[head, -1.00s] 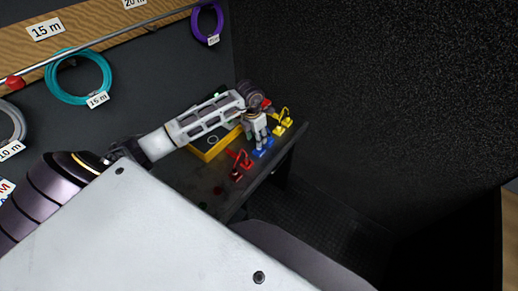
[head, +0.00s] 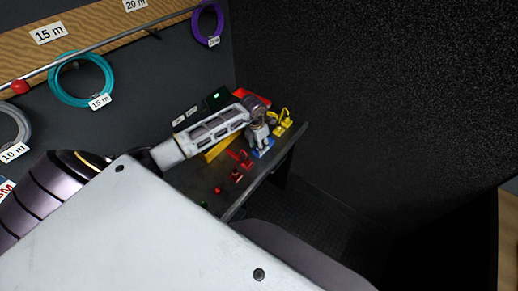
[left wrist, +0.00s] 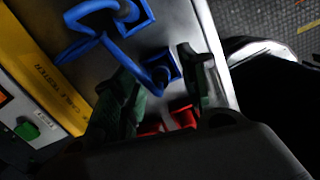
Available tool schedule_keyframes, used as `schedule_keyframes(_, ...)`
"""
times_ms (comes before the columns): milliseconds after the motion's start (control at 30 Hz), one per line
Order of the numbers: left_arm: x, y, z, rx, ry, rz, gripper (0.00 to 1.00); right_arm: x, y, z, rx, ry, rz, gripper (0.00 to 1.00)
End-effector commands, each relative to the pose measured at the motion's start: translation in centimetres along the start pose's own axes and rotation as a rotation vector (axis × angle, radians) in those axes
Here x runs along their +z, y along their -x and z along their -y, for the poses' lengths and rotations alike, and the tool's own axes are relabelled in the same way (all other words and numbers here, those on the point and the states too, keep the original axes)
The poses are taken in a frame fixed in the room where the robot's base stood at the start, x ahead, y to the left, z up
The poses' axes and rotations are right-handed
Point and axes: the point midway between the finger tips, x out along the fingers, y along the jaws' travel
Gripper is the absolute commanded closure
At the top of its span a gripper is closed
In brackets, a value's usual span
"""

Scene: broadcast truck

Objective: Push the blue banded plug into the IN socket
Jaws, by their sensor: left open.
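My left gripper (head: 259,138) is low over the blue piece (head: 263,152) at the table's right side. In the left wrist view my left gripper (left wrist: 155,62) is open, with its two dark fingers apart. A small blue square piece with a dark round middle (left wrist: 160,70) shows between the fingers, and a blue cable (left wrist: 120,48) runs from it to a larger blue holder (left wrist: 137,22). I cannot make out the band on the plug. The yellow-edged cable tester (left wrist: 42,75) stands left of the fingers. No IN label is readable. My right gripper is not in view.
Red pieces (head: 241,158) stand left of the blue one and a yellow holder (head: 282,122) stands right of it. Red parts (left wrist: 182,118) lie close below the fingers. The table's edge (head: 287,160) is near on the right. Cable coils (head: 80,78) hang on the wall.

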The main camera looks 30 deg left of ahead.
Motion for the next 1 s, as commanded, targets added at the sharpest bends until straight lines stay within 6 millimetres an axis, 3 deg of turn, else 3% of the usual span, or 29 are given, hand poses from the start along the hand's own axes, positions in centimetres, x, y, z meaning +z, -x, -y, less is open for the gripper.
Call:
schedule_keyframes(500,0.00,-0.25,0.01,0.000,0.000,0.000,0.57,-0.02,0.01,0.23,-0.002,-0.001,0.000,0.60)
schedule_keyframes(833,0.00,-0.24,0.01,0.000,0.000,0.001,0.99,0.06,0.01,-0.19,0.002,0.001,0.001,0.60)
schedule_keyframes(1000,0.01,-0.22,0.01,0.000,0.000,0.001,1.00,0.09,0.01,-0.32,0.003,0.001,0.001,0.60)
